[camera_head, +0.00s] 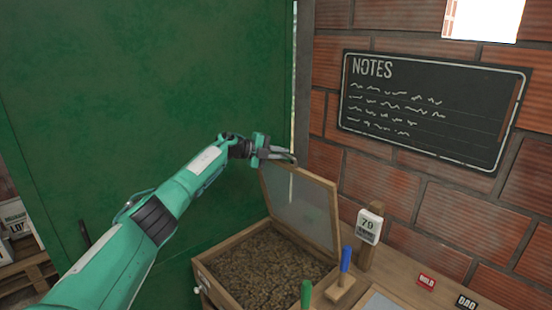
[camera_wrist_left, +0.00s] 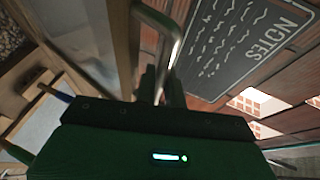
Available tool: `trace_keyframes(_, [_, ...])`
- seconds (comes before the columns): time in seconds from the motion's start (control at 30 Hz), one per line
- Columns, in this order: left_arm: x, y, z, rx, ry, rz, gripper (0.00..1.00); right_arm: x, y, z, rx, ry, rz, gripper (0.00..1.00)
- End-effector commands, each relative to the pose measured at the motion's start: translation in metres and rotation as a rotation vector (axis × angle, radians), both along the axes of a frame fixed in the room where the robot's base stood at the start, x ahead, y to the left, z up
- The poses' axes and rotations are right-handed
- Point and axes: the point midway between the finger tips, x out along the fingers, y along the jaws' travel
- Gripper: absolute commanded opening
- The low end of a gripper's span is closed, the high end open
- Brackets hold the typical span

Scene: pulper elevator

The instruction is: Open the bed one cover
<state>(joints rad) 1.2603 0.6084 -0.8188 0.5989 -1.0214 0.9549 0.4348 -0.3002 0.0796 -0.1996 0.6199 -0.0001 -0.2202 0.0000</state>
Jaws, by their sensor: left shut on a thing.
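The bed one cover (camera_head: 300,203), a wood-framed translucent panel, stands raised and nearly upright at the back of a wooden bed (camera_head: 214,288) full of brown granular material. My left gripper (camera_head: 267,151) is at the cover's top edge, shut on its metal handle (camera_wrist_left: 168,45). The handle rises between the fingers in the left wrist view, and the cover's panel (camera_wrist_left: 95,30) shows at its left. My right gripper is in neither view.
A post with a small "79" display (camera_head: 369,226) stands right of the cover. Blue-handled (camera_head: 346,260) and green-handled (camera_head: 306,293) tools stand at the bed's right. A brick wall with a notes board (camera_head: 435,105) is behind; a large green panel (camera_head: 120,100) fills the left.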

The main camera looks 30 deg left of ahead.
Motion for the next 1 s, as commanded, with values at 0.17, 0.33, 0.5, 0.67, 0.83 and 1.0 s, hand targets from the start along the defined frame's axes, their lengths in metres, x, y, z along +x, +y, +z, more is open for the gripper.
trace_keyframes(0.17, [0.009,-0.003,0.003,0.007,0.020,-0.001,0.00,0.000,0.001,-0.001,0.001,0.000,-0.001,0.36])
trace_keyframes(0.33, [0.014,-0.004,0.004,0.011,0.031,0.000,0.00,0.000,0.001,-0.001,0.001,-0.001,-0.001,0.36])
trace_keyframes(0.5, [0.016,-0.004,0.003,0.014,0.036,-0.001,0.00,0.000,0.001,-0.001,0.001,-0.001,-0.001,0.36])
trace_keyframes(0.67, [0.016,-0.005,0.003,0.014,0.038,-0.001,0.00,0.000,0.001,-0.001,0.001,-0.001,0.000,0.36])
trace_keyframes(0.83, [0.016,-0.005,0.003,0.014,0.038,-0.001,0.00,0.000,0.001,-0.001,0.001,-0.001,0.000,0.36])
trace_keyframes(1.0, [0.016,-0.005,0.003,0.014,0.038,-0.001,0.19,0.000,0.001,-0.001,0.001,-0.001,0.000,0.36])
